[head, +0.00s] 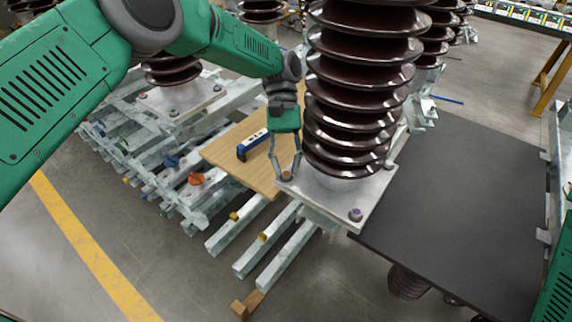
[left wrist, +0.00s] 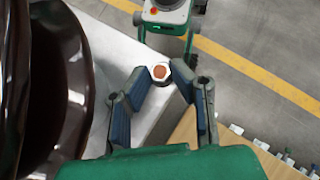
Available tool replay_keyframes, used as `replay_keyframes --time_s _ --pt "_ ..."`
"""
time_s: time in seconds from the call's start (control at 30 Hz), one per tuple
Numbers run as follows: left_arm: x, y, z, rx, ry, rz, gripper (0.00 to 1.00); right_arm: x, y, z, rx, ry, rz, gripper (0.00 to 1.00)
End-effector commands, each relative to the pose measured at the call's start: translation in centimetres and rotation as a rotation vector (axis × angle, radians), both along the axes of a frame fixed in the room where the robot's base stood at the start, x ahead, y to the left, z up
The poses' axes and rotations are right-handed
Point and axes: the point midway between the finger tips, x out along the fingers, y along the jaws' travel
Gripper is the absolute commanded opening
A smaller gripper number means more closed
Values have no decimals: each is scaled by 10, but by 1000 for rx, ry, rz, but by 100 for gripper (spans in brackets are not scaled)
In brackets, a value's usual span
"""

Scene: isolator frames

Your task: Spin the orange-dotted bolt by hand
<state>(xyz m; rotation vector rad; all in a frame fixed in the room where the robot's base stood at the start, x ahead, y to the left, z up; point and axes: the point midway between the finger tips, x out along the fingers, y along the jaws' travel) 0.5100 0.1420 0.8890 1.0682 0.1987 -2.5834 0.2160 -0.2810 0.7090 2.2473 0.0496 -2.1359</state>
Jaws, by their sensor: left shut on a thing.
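The orange-dotted bolt (head: 287,176) sits at the near left corner of the square metal base plate (head: 335,205) under a brown ribbed insulator (head: 360,90). In the left wrist view the bolt (left wrist: 159,72) shows its orange top between the fingertips. My left gripper (head: 287,172) points down from above and is shut on the bolt; in the left wrist view its fingertips (left wrist: 160,75) lie on either side of the bolt head. Another bolt with a purple dot (head: 355,214) sits at the plate's front corner. My right gripper is not in view.
A wooden board (head: 245,155) with a blue and white tool (head: 252,145) lies left of the plate. Galvanized steel beams (head: 235,222) are stacked below. A dark flat panel (head: 460,210) lies to the right. Other insulators (head: 172,70) stand behind. A yellow line (head: 90,245) marks the floor.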

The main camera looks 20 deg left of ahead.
Motion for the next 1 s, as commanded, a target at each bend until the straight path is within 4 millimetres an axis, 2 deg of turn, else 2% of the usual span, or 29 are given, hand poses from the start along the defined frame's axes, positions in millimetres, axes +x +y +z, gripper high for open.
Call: replay_keyframes --time_s 0.27,0.3,0.33,0.7,1.0 --pt "3 0 1 0 -11 5 0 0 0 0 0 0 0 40" --pt "3 0 1 0 -11 5 29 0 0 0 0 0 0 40" --pt "3 0 1 0 -11 5 39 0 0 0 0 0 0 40" --pt "3 1 3 0 -5 3 39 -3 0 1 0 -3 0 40" --pt "32 11 30 1 -7 3 39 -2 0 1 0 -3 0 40"
